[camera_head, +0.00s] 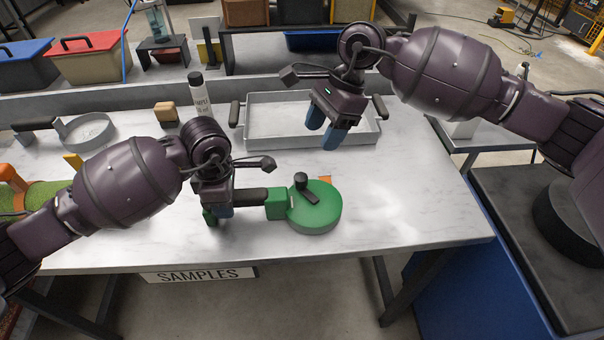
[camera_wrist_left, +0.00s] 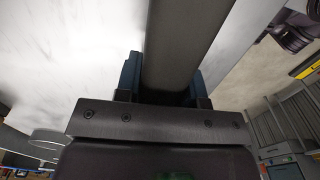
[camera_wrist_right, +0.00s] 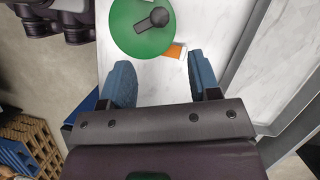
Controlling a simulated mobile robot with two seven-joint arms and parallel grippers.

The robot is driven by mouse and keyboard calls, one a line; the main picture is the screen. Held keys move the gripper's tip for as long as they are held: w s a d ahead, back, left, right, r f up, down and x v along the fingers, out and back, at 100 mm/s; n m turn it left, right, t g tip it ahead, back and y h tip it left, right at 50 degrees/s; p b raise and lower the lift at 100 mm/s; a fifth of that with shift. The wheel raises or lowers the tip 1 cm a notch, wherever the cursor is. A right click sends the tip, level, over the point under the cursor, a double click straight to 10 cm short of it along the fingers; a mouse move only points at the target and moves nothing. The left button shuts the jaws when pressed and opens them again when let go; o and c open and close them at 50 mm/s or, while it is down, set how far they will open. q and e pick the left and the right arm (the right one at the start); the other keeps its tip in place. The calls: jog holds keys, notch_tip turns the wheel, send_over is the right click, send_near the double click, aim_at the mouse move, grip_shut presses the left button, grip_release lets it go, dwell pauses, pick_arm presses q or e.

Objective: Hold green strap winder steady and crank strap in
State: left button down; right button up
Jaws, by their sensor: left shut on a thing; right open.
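The green strap winder (camera_head: 314,214) lies on the table, a round green drum with a dark crank (camera_head: 305,188) on top and a black handle (camera_head: 250,195) to the left. My left gripper (camera_head: 217,212) is shut on that handle, which shows as a dark bar (camera_wrist_left: 184,45) between its fingers in the left wrist view. My right gripper (camera_head: 322,132) is open and empty, above the grey tray and behind the winder. In the right wrist view the winder (camera_wrist_right: 130,35) lies ahead of the open fingers (camera_wrist_right: 163,85). An orange strap end (camera_wrist_right: 173,51) shows beside the drum.
A grey metal tray (camera_head: 262,140) stands at the back under my right gripper. A white bottle (camera_head: 200,98), a small wooden block (camera_head: 165,113) and a round pan (camera_head: 86,130) are at the back left. The table (camera_head: 410,205) is clear right of the winder.

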aim_at(302, 175)
jog(key=x, duration=1.2)
jog(key=shift+r, duration=0.1)
jog(key=c, duration=0.9)
